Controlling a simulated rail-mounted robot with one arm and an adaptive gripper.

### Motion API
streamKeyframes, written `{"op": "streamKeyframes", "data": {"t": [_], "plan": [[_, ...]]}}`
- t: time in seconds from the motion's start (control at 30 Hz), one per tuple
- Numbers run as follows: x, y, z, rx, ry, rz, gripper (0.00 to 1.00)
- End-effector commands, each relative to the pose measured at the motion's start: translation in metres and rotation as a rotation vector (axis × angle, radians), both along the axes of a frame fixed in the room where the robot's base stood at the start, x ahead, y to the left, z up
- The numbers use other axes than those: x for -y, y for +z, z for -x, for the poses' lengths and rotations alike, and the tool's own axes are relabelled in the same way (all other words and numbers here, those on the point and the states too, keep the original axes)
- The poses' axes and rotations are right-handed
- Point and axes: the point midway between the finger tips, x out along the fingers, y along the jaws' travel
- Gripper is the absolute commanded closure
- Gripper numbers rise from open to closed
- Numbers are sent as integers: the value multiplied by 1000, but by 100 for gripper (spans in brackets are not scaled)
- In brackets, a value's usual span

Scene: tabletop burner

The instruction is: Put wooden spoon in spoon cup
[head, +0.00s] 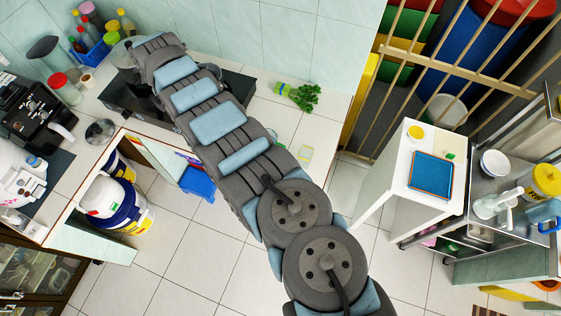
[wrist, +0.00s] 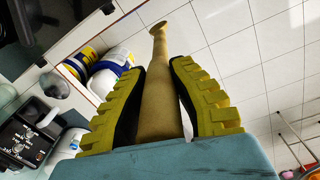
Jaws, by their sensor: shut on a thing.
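In the wrist view, my gripper (wrist: 157,68) is shut on the wooden spoon (wrist: 161,105), a tan rod between its two yellow-and-black fingers. The spoon reaches beyond the fingertips, narrows, and ends in a wider rounded tip at the top. Floor tiles show behind it. In the head view, my arm stretches to the upper left over the counter and hides the gripper and spoon. A small pale cup (head: 88,80) stands on the counter left of the arm's end. I cannot tell whether it is the spoon cup.
A black cooktop (head: 118,99) lies under my arm. A blue basket (head: 97,53) with bottles and a red-lidded jar (head: 66,88) stand at the upper left. A green vegetable (head: 298,95) lies on the counter to the right. White-and-blue buckets (head: 118,200) stand below the counter.

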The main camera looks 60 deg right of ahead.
Motion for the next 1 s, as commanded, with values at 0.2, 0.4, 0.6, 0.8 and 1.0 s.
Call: {"op": "streamKeyframes", "data": {"t": [0.2,0.4,0.6,0.8,1.0], "plan": [[50,-13,33,-9,49,-1,100],[93,-19,68,-18,82,-1,100],[133,-23,108,-29,95,2,100],[173,-26,156,-40,91,2,100],[212,-26,210,-50,67,1,100]]}}
